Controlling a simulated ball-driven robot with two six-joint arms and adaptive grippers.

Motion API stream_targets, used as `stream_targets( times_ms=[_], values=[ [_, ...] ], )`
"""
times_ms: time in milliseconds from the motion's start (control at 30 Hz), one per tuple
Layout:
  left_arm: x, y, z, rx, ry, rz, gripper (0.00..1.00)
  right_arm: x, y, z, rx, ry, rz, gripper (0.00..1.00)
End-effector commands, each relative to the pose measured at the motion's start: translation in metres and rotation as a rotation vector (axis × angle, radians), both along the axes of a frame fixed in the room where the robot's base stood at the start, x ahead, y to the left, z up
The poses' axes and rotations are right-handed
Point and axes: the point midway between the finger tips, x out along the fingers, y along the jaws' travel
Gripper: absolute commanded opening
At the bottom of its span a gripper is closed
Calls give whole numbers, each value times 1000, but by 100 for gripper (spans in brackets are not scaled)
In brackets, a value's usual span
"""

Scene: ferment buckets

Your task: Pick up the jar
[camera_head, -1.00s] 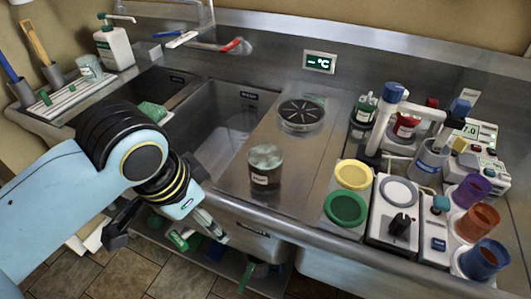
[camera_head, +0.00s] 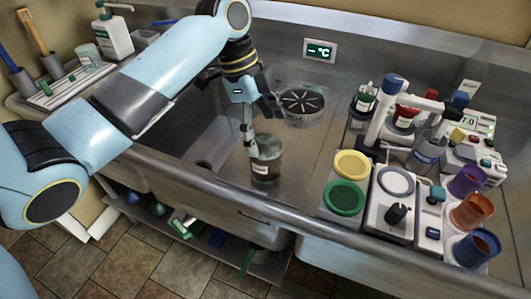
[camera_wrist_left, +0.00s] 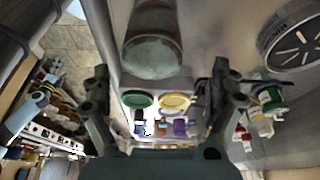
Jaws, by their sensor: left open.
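The jar (camera_head: 266,162) is a dark glass cylinder with a pale label and a grey-green top. It stands upright on the steel counter, near the sink's right edge. My left gripper (camera_head: 262,130) is open just above and at the left of the jar; one finger overlaps the jar's left side in the head view. In the left wrist view, the jar (camera_wrist_left: 152,52) shows ahead, between the two spread fingers of my left gripper (camera_wrist_left: 158,88). I cannot tell whether a finger touches it. My right gripper is not in view.
To the right stand a yellow lid (camera_head: 352,164), a green lid (camera_head: 344,197), a hotplate-like device (camera_head: 393,205) and several coloured cups. The counter between jar and lids is clear.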

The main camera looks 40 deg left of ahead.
Motion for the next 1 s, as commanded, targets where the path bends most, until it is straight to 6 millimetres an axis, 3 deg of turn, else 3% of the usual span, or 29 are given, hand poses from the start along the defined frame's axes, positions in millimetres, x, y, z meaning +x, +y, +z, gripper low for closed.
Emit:
stream_targets(
  times_ms=[100,367,600,867,1000],
  values=[
    [0,-6,-19,-2,4,2,93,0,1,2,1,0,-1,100],
    [-2,-12,-42,-1,4,3,93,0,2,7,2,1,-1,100],
    [-4,-21,-76,2,2,4,93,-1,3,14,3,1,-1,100],
    [-4,-22,-82,2,-1,3,93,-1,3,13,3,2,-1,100],
    [-4,-22,-82,2,0,3,78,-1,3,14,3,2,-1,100]
  ],
)
